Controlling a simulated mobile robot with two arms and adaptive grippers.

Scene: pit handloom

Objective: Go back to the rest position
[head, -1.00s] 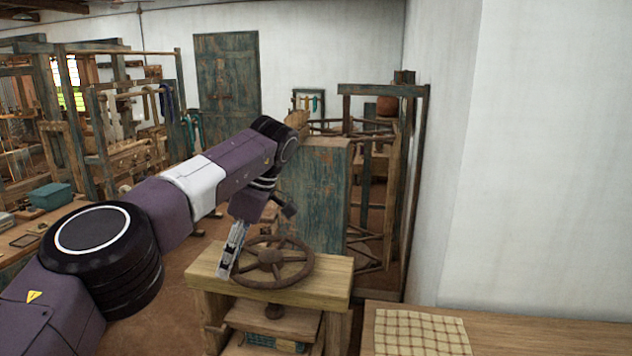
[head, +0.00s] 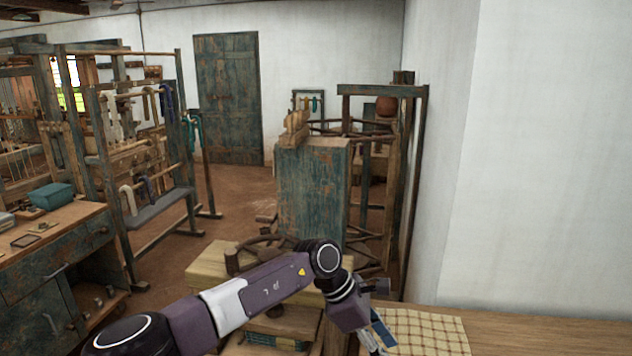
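My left arm reaches in from the lower left. My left gripper (head: 374,344) hangs low at the bottom edge, in front of the checked cloth (head: 432,332) on the wooden table at the right. It is partly cut off by the frame, and I cannot tell whether its fingers are open or shut. A small blue shape shows beside it; I cannot tell whether it is part of the gripper. My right gripper is not in view.
A brown spoked wheel (head: 252,250) lies on a wooden stand (head: 207,265), mostly behind my arm. A worn teal cabinet (head: 312,190) stands behind. Floor shows clear before the teal door (head: 228,100).

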